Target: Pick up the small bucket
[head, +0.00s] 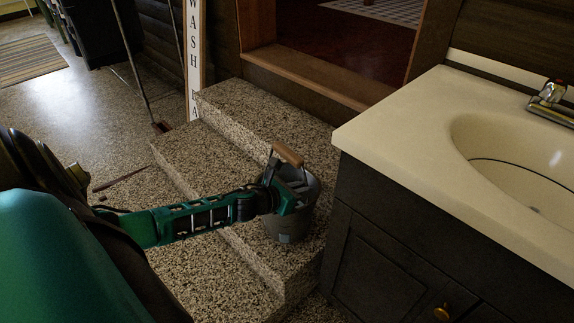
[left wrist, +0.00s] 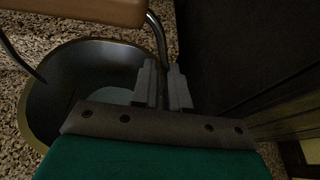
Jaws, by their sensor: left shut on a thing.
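The small bucket (head: 290,228) is grey metal with a wire handle and a wooden grip (head: 287,154). In the head view it is upright over the speckled steps, close beside the dark cabinet; whether its base touches the step is hard to tell. My left gripper (head: 297,191) reaches in from the left at the bucket's top. In the left wrist view the fingers (left wrist: 163,84) are shut on the handle's wire, at the rim's right side. The bucket's dark inside (left wrist: 85,75) and part of the wooden grip (left wrist: 85,10) show there. My right gripper is not in view.
The dark cabinet (head: 365,245) with a cream sink top (head: 400,125) stands just right of the bucket. Speckled steps (head: 225,150) rise to a doorway behind. A broom (head: 160,126) and a tall sign (head: 194,60) stand at the back. Open floor (head: 80,100) lies left.

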